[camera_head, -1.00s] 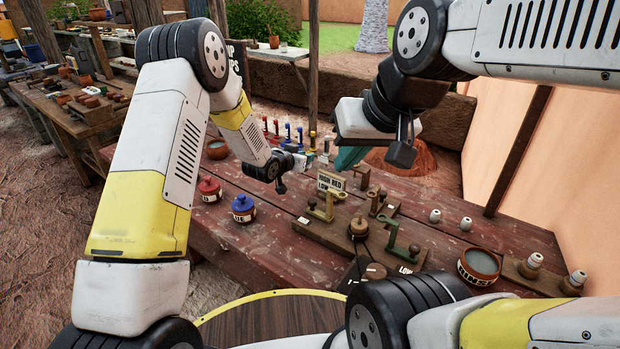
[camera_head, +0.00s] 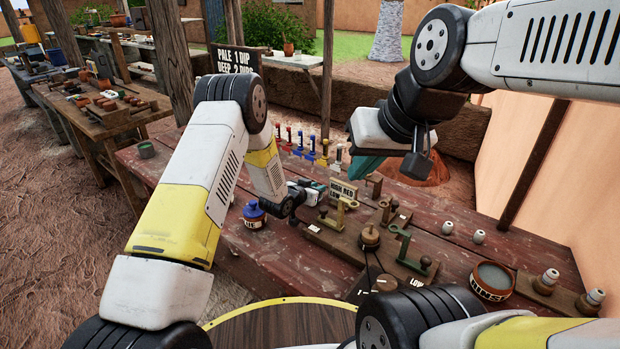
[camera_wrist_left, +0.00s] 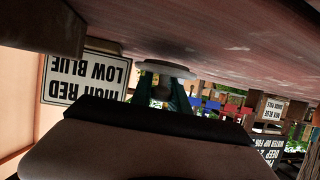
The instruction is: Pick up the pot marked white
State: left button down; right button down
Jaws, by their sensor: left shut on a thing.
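My left gripper (camera_head: 311,190) is low over the table, beside the High Red / Low Blue sign. In the left wrist view, which is upside down, its teal fingers (camera_wrist_left: 163,98) are shut around a small knob above a pale round disc (camera_wrist_left: 165,68). This looks like a light lid or pot top; no marking is readable, and I cannot tell whether it touches the table. In the head view the held thing is too small and covered to make out.
A blue lidded pot (camera_head: 253,216) stands left of my left gripper. Coloured upright pieces (camera_head: 311,143) line the back. The table's front left (camera_head: 268,262) is clear.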

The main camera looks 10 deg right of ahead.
pick_arm(q)
jog(key=shift+f, duration=0.6)
jog(key=c, duration=1.3)
grip_release()
jog(key=shift+o, duration=0.2)
jog(key=shift+r, duration=0.15)
